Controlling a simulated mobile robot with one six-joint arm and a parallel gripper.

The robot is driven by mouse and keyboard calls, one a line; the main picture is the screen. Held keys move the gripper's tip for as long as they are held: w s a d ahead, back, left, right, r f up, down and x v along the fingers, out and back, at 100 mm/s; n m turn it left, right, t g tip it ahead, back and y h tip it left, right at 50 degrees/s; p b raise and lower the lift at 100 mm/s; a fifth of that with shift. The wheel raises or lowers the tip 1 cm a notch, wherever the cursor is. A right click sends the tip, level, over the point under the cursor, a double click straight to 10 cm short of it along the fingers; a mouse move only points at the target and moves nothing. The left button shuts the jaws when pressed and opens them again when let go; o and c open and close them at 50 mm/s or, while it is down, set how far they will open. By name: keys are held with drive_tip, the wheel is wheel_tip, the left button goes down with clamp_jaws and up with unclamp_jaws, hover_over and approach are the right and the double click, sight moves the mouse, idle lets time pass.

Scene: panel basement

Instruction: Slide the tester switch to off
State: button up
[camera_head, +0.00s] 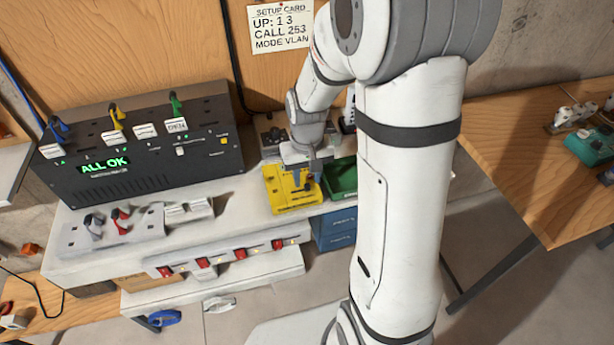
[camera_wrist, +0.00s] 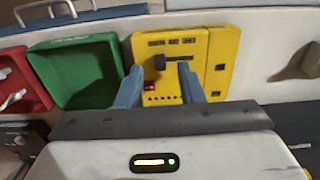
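The yellow tester (camera_head: 284,200) lies on the white bench in the head view, under my gripper (camera_head: 306,172). In the wrist view the tester (camera_wrist: 214,52) shows a dark slider knob (camera_wrist: 160,62) at the left end of a dark horizontal slot. Labels above the slot are too small to read. A small red part (camera_wrist: 150,86) and a row of dark dots sit below the knob. My gripper (camera_wrist: 159,71) is open, with its blue fingers apart. The knob appears between the fingertips, nearer the left one; I cannot tell whether either touches it.
A green bin (camera_head: 342,178) stands right beside the tester, and a red bin (camera_wrist: 20,85) lies beyond it. A black panel (camera_head: 140,150) with cables and a lit "ALL OK" display stands at left. A power strip (camera_head: 225,256) with red switches runs along the bench front.

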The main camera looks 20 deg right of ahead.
drive_tip(key=shift+f, duration=1)
drive_tip(key=shift+c, duration=0.2)
clamp_jaws()
